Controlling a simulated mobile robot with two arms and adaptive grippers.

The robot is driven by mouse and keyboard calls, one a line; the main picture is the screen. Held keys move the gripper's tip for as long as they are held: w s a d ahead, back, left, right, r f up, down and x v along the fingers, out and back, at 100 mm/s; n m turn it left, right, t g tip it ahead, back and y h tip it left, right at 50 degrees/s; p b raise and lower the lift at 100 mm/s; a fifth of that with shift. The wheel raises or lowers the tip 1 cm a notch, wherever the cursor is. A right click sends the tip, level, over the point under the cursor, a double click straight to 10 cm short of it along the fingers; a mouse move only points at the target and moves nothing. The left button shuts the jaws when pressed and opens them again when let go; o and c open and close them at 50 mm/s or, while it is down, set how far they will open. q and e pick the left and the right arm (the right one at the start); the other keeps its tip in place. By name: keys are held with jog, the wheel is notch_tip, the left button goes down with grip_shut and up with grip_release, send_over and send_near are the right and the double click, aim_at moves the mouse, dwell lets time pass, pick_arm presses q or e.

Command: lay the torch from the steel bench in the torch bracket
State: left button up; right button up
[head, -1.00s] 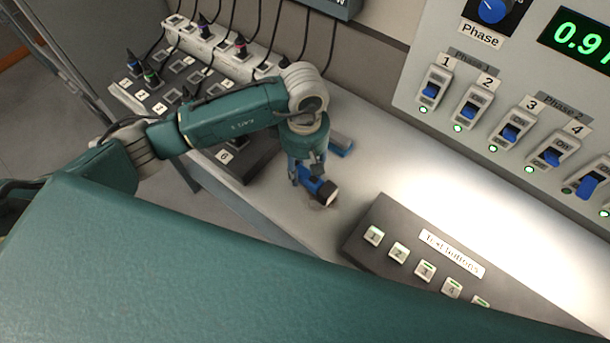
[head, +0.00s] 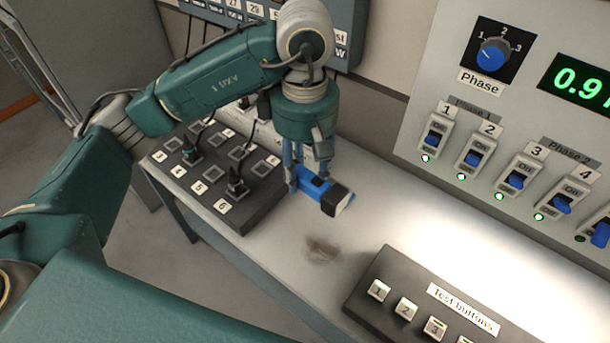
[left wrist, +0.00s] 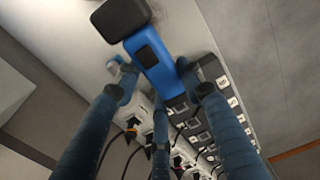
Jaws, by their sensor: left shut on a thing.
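The torch (head: 312,187) has a blue body and a black head with a pale lens end. My left gripper (head: 309,180) is shut on its body, and the torch head points to the lower right, above the steel bench (head: 375,210). In the left wrist view, the fingers of my left gripper (left wrist: 158,80) are around the blue torch body (left wrist: 156,66), with the black head beyond them. I cannot make out the torch bracket now. My right gripper is not in view.
A dark socket board with numbered plugs (head: 221,206) lies left of the torch. The test button box (head: 385,268) stands at the front right. A dark smudge (head: 322,250) marks otherwise bare bench.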

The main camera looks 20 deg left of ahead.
aim_at(305, 169)
pick_arm(q)
jog(key=shift+r+p, duration=0.95)
jog(key=shift+r, duration=1.2)
